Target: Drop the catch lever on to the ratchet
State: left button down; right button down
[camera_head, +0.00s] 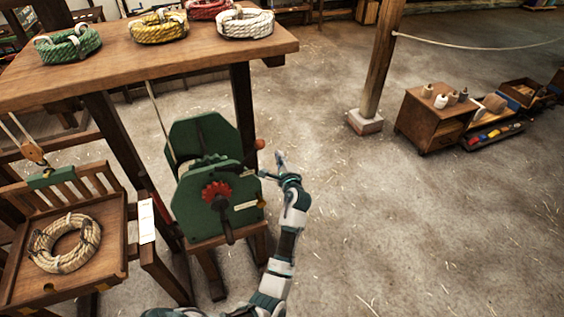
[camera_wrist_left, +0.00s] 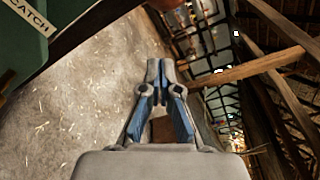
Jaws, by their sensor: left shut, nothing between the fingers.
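The green winch (camera_head: 195,140) stands on a wooden stand, with a red toothed ratchet wheel (camera_head: 214,190) on its near face and a dark crank handle (camera_head: 226,228) below it. An orange-red knob (camera_head: 260,144) shows at its right edge and may belong to the catch lever; I cannot tell how the lever lies. A CATCH label (camera_wrist_left: 27,17) is on the green side plate in the left wrist view. My left gripper (camera_head: 280,159) is shut and empty, just right of the winch; its fingers (camera_wrist_left: 161,78) meet over open floor. My right gripper is not in view.
A wooden table (camera_head: 110,78) with rope coils stands behind the winch. A wooden tray (camera_head: 105,265) with a rope coil (camera_head: 63,243) is at the left. A post (camera_head: 380,65) and a small cabinet (camera_head: 432,120) stand at the back right. The floor right of my arm is clear.

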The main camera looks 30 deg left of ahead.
aim_at(249, 157)
pick_arm(q)
jog(key=a, duration=0.1)
jog(key=a+r+p, duration=0.1)
jog(key=a, duration=0.1)
jog(key=a+p, duration=0.1)
jog(key=shift+w+a+r, duration=0.15)
jog(key=shift+a+r, duration=0.15)
jog(key=shift+w, duration=0.1)
